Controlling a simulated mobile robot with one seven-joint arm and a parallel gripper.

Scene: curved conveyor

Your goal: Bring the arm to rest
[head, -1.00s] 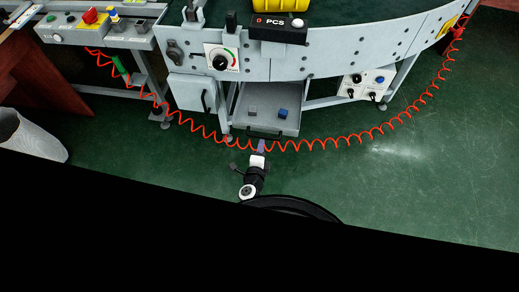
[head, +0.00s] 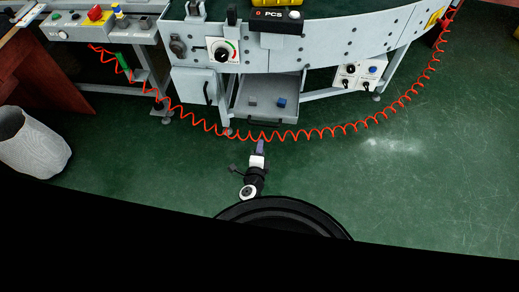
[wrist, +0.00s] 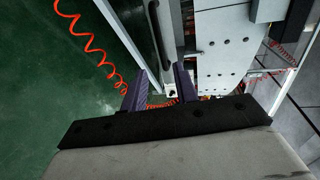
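My gripper (head: 260,147) shows in the head view above the green floor, in front of the conveyor. In the wrist view its two dark purple fingers (wrist: 157,92) stand apart with a gap between them, and no object shows in the gap. The gripper is open and empty. The arm is folded close to my body, below the open drawer.
The grey conveyor frame (head: 310,55) curves across the back. Its open drawer (head: 267,115) holds a grey block (head: 252,102) and a blue block (head: 281,102). A red coiled cable (head: 318,132) hangs in front. A white bin (head: 32,143) stands left. Floor at right is clear.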

